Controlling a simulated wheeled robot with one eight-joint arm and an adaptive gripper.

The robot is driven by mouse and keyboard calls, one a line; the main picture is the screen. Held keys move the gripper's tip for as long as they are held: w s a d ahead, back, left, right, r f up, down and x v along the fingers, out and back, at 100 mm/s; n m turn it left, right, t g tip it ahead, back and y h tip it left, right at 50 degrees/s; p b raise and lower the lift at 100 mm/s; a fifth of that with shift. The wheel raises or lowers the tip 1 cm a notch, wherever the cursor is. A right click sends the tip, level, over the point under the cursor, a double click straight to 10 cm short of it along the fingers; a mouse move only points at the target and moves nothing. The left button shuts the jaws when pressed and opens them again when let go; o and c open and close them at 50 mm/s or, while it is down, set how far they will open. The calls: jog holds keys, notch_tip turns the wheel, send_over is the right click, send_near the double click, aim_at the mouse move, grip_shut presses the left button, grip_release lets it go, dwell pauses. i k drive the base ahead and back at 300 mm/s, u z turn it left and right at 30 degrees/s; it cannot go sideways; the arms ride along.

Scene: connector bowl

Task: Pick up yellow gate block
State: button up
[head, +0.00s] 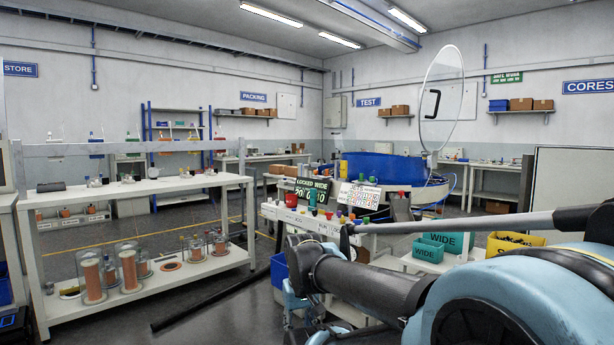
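My arm (370,287) crosses the right foreground and hides part of the unit's lower front. I cannot make out my gripper's fingers, and no block is visibly held.
A blue round bowl (385,170) stands behind the unit. A clear disc (442,95) rises above it. Green bins (428,252) and a yellow bin (515,243) sit low at right. A white shelf table (135,186) stands at left, with open floor between it and the unit.

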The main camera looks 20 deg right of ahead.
aim_at(343, 164)
jog(key=z, duration=0.2)
jog(key=i, duration=1.2)
jog(key=z, duration=0.65)
